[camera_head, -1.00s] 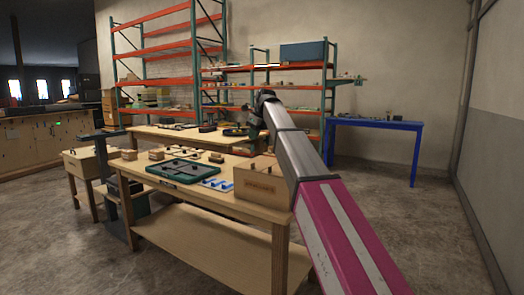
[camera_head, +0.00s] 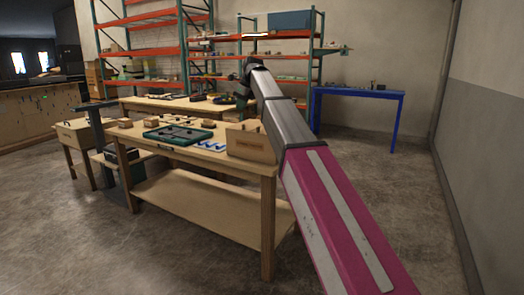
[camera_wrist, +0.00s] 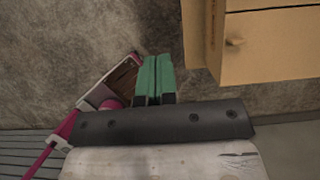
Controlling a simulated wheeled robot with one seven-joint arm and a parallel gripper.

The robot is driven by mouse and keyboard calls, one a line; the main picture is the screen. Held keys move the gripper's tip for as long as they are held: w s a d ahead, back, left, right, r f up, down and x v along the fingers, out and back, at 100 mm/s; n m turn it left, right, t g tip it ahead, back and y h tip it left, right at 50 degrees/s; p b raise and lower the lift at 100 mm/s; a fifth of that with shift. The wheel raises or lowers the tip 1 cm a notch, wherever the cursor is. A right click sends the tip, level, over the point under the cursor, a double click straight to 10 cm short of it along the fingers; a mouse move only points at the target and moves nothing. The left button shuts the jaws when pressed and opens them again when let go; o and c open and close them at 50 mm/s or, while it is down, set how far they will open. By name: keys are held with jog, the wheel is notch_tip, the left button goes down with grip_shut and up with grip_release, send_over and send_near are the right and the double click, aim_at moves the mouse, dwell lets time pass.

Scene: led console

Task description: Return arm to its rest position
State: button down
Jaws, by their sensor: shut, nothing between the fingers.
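My arm (camera_head: 325,200), magenta and grey, reaches up from the lower right of the head view, in front of the workbench's right end. Its dark far end (camera_head: 250,72) shows against the shelving, but the fingers cannot be made out there. In the wrist view my gripper (camera_wrist: 155,75) has two green fingers side by side, closed together with nothing between them.
A wooden workbench (camera_head: 262,188) holds a green tray (camera_head: 180,133), blue parts and a wooden box (camera_head: 248,142). A wooden drawer unit (camera_wrist: 265,45) is close to the fingers at upper right. A blue table (camera_head: 360,93) stands behind. Floor at right is clear.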

jog(key=s+d+f+n+h, duration=0.1)
jog(key=s+d+f+n, duration=0.3)
jog(key=f, duration=0.7)
jog(key=s+d+f+n, duration=0.3)
jog(key=d+f, duration=0.3)
jog(key=f, duration=0.5)
jog(key=s+d+f+n+h, duration=0.1)
jog(key=s+d+f+n, duration=0.3)
jog(key=f, duration=0.7)
jog(key=s+d+f+n+g, duration=0.1)
jog(key=s+d+f+n, duration=0.5)
jog(key=s+f, duration=0.4)
jog(key=s+d+f+n+g+h, duration=0.1)
jog(key=s+d+f+n, duration=0.5)
jog(key=s+d+f, duration=0.2)
jog(key=s+f, duration=0.2)
jog(key=s, duration=0.1)
jog(key=shift+s+f+n+h, duration=0.3)
jog(key=shift+f+n, duration=0.1)
